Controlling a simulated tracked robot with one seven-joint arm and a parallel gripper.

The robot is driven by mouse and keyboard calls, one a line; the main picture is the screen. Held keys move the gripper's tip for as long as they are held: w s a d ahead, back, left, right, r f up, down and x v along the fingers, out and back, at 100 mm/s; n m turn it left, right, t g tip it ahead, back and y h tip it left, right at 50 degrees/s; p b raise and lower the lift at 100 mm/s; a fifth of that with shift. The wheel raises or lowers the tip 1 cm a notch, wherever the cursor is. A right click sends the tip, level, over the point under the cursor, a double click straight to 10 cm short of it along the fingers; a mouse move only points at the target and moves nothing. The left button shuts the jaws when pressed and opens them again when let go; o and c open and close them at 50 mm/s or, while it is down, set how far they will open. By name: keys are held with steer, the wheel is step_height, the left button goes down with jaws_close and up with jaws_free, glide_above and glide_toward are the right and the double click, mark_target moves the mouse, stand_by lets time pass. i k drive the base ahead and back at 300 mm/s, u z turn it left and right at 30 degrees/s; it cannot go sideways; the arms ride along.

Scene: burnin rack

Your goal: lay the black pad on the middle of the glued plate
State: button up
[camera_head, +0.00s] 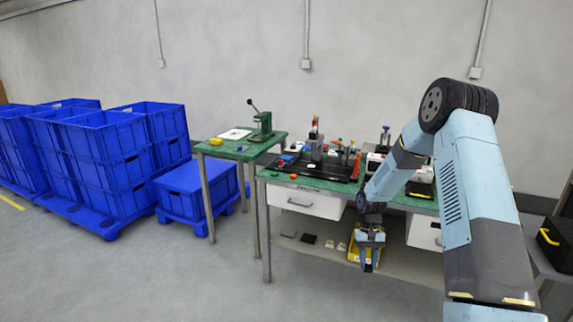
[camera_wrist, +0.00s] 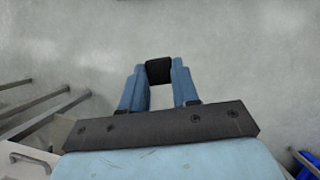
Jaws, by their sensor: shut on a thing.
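My gripper (camera_head: 369,258) hangs low in front of the right green bench in the head view, pointing down. In the wrist view my gripper (camera_wrist: 160,80) is shut on the black pad (camera_wrist: 159,69), a small dark block between the two blue fingertips. Below it I see only grey floor. A pale flat plate (camera_head: 235,134) lies on the small green table at the left, far from my gripper. It may be the glued plate; glue cannot be made out at this size.
A green lever press (camera_head: 262,126) stands beside the plate on the small green table (camera_head: 218,150). The right bench (camera_head: 310,186) is crowded with tools and parts. A yellow bin (camera_head: 354,251) is behind my gripper. Blue crates (camera_head: 105,150) stand at the left; the front floor is clear.

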mark_target(286, 156)
steer(key=k, duration=0.55)
steer(key=i, duration=0.5)
steer(key=u, duration=0.85)
steer(key=i, duration=1.2)
steer(key=z, duration=0.9)
